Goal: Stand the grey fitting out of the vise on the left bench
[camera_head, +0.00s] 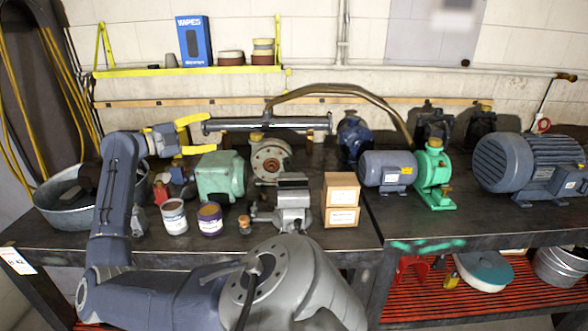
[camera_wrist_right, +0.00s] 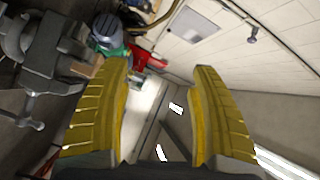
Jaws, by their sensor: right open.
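The grey vise (camera_head: 293,205) stands near the front edge of the left bench (camera_head: 330,246), beside two small cardboard boxes. I cannot make out a separate grey fitting in its jaws. The vise also shows at the upper left of the right wrist view (camera_wrist_right: 45,62). My right gripper (camera_head: 210,133) has yellow fingers spread apart and pointing right. It is above the back part of the bench, left of and higher than the vise in the picture. In the right wrist view its fingers (camera_wrist_right: 160,85) have nothing between them. My left gripper is not in view.
A green pump housing (camera_head: 220,176), two cans (camera_head: 174,217) and a metal tub (camera_head: 62,205) stand on the left bench. A long pipe (camera_head: 266,124) lies close to my gripper. Motors (camera_head: 530,165) fill the right bench. A yellow shelf (camera_head: 190,72) hangs behind.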

